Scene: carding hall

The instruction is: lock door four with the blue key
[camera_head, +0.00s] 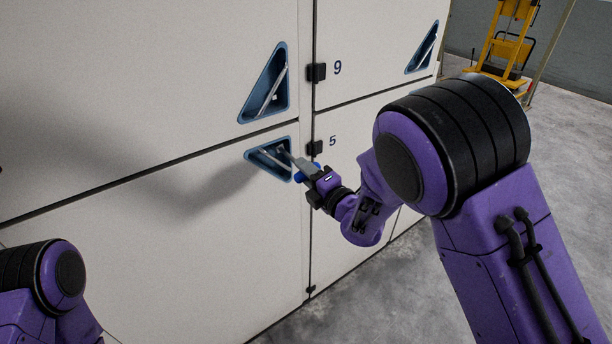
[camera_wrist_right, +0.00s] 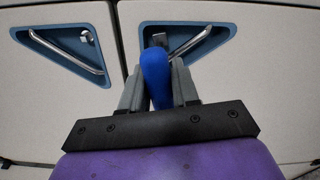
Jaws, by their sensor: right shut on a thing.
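My right gripper (camera_head: 300,166) is shut on the blue key (camera_wrist_right: 157,78), gripping its blue bow between two grey fingers. In the head view the gripper is at the triangular blue recess (camera_head: 257,155) of the lower left door (camera_head: 190,240), left of the seam beside the number 5. In the wrist view a short metal part (camera_wrist_right: 159,40) shows beyond the bow, at the edge of a recess with a bar handle (camera_wrist_right: 196,42). I cannot tell whether the key is in a lock. This door's number does not show. My left gripper is out of view.
The upper left door has a recess with a handle (camera_head: 265,90). Black hinges (camera_head: 316,72) sit on the seam near the numbers 9 and 5. A yellow lift truck (camera_head: 508,40) stands at the back right. Grey floor (camera_head: 390,290) is open at right.

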